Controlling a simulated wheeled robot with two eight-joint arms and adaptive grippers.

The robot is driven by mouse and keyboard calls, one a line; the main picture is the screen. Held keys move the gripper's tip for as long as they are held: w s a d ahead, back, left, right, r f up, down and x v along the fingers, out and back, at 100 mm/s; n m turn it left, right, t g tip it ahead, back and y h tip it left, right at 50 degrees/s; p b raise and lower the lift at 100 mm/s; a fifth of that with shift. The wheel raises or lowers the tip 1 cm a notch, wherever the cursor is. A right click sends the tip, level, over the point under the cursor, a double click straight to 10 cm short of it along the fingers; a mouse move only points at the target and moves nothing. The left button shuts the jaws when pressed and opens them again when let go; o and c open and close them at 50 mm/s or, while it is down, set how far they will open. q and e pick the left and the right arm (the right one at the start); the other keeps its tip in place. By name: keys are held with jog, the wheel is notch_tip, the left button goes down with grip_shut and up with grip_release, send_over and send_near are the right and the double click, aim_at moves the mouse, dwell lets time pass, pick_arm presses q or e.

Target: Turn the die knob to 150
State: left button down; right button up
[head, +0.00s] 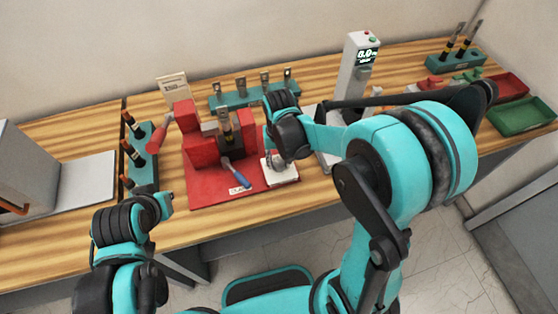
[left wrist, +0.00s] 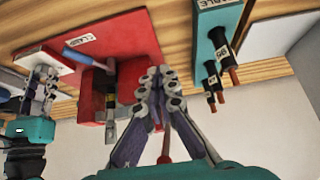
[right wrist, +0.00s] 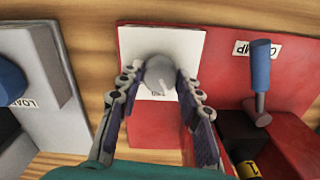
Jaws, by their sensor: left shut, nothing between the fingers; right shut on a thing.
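The die knob (right wrist: 159,75) is a round grey knob with a pointer mark on a white dial plate (right wrist: 145,41), which sits on the red base (head: 215,191). The plate also shows in the head view (head: 286,178). My right gripper (right wrist: 155,77) is shut on the knob from above, one finger on each side. It also shows in the head view (head: 279,160). The dial's numbers are too small or covered, so the setting cannot be read. My left gripper (left wrist: 160,74) is shut and empty, near the left front of the red base.
A red press block (head: 181,140) and a blue-handled clamp lever (head: 236,174) stand beside the dial. Teal racks with tools stand left (head: 142,165) and behind (head: 242,97). A grey device with a display (head: 355,75) stands to the right. Red (head: 505,88) and green (head: 523,114) trays lie far right.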

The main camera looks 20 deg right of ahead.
aim_at(279, 163)
jog(key=m, duration=0.5)
jog(key=shift+m, duration=0.3)
dwell(0.4)
jog(key=o, duration=1.2)
jog(key=shift+c, duration=0.2)
notch_tip(279, 163, up, 12)
